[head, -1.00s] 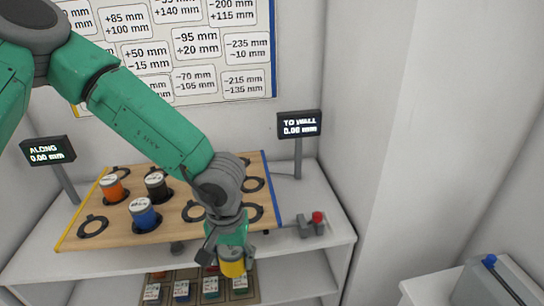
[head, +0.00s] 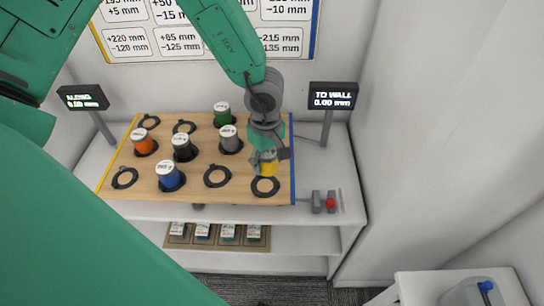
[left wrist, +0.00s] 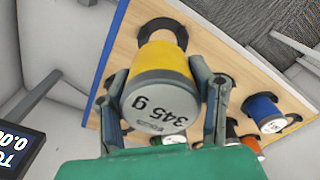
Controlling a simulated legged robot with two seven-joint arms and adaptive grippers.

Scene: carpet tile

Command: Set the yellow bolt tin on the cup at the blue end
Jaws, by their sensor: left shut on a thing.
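My left gripper (head: 266,158) is shut on the yellow bolt tin (head: 270,168), near the board's blue end. In the left wrist view the tin (left wrist: 165,68) sits between both fingers (left wrist: 163,98), its pale lid marked 345 g facing the camera. An empty black ring cup (head: 265,188) at the front of the blue end lies just below the tin in the head view; an empty ring (left wrist: 165,27) shows past the tin in the wrist view. The tin looks held above the board; the exact gap is unclear. The arm hides the board behind it. My right gripper is out of view.
The wooden board (head: 196,190) has a blue right edge (head: 292,170). Grey (head: 230,140), green (head: 222,115), black (head: 183,148), blue (head: 169,177) and orange (head: 142,142) tins stand on it. A display (head: 332,97) stands behind; a red-knobbed device (head: 329,203) sits right.

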